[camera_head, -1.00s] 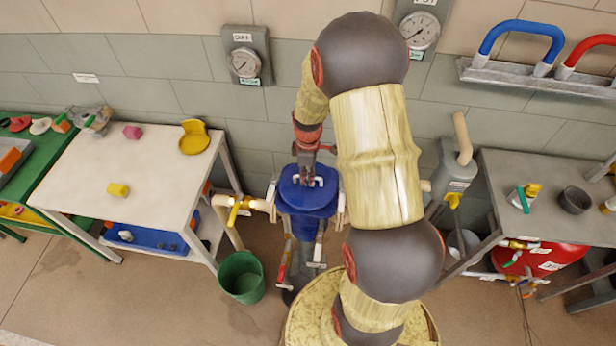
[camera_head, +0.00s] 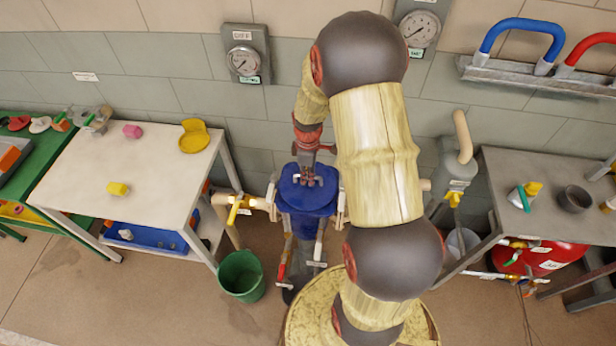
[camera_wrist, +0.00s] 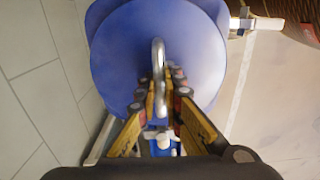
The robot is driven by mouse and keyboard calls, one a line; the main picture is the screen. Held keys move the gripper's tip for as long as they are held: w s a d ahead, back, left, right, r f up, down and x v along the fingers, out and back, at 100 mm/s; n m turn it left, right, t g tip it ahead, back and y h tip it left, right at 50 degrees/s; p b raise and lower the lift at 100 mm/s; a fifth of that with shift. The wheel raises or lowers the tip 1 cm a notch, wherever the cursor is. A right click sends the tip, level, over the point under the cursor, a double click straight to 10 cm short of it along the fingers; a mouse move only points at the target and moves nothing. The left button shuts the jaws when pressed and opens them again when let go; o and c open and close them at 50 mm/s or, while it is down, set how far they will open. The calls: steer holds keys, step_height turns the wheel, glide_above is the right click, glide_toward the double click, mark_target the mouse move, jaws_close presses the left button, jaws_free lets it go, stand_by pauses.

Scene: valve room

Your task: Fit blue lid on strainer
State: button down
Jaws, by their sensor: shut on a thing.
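The blue lid (camera_head: 326,186) is a round disc with a pale bar handle (camera_wrist: 158,58). It is at the top of the blue strainer (camera_head: 306,226), which stands on the floor piping near the wall. My gripper (camera_head: 308,178) points down over it. In the wrist view the gripper (camera_wrist: 162,92) is shut on the handle, and the lid (camera_wrist: 190,60) fills the upper middle. A blue edge (camera_wrist: 98,14) shows past the lid at the upper left. I cannot tell whether the lid is fully seated or slightly above the strainer's rim.
Pale swing clamps (camera_head: 270,194) flank the strainer. A yellow-handled valve (camera_head: 236,208) sits on the pipe at its left. A green bucket (camera_head: 241,276) stands on the floor below. A white table (camera_head: 150,165) is at left, a grey bench (camera_head: 545,165) at right.

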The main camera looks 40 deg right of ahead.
steer(key=shift+f, duration=0.3)
stand_by(0.6)
steer(key=c, duration=1.9)
jaws_free()
steer(key=shift+o, duration=0.3)
steer(key=o, duration=0.4)
steer(key=shift+c, duration=0.2)
steer(key=shift+r+p, duration=2.35)
steer(key=shift+r, duration=1.15)
